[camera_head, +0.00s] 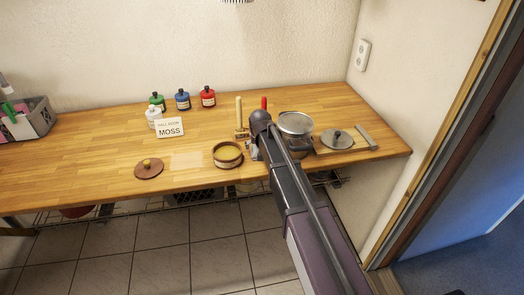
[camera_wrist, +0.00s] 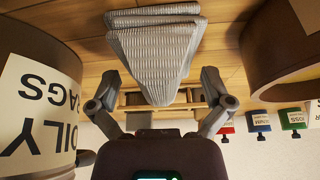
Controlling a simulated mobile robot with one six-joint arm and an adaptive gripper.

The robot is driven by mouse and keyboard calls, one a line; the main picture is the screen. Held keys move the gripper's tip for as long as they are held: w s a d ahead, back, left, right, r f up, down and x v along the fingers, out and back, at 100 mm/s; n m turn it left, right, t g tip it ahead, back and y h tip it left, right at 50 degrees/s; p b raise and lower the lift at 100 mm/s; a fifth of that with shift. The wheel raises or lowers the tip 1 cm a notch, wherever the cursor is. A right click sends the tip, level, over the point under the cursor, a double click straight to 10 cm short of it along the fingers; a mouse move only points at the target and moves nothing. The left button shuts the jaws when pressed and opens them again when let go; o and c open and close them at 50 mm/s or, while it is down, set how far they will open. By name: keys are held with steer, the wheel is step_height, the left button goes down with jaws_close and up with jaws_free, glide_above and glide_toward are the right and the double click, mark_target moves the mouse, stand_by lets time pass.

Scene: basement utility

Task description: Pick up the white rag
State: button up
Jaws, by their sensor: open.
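The white rag (camera_wrist: 155,50) shows in the wrist view as a pale grey-white, ribbed cloth folded into a wedge. It lies on the wooden worktop at the top middle. My gripper (camera_wrist: 161,78) is open, with one finger on each side of the rag's narrow end and a visible gap to each side. In the head view my gripper (camera_head: 255,152) is low over the worktop, just right of the brown round bowl (camera_head: 228,156). The rag is hidden there by my arm, or too small to make out.
A container labelled "OILY RAGS" (camera_wrist: 35,100) stands close on the left in the wrist view, and the bowl (camera_wrist: 285,50) close on the right. A board with a grey lid (camera_head: 337,139) lies right.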

steer(key=c, duration=1)
steer(key=shift+r, duration=0.1)
steer(key=shift+r, duration=0.1)
step_height(320, 180, up, 3)
steer(key=p, duration=0.4)
steer(key=s+d+r, duration=0.1)
steer(key=s+d, duration=0.2)
steer(key=s, duration=0.4)
steer(key=s+d+p, duration=0.1)
steer(key=s+d, duration=0.2)
steer(key=s, duration=0.5)
steer(key=shift+r, duration=0.35)
steer(key=o, duration=0.5)
steer(key=c, duration=0.4)
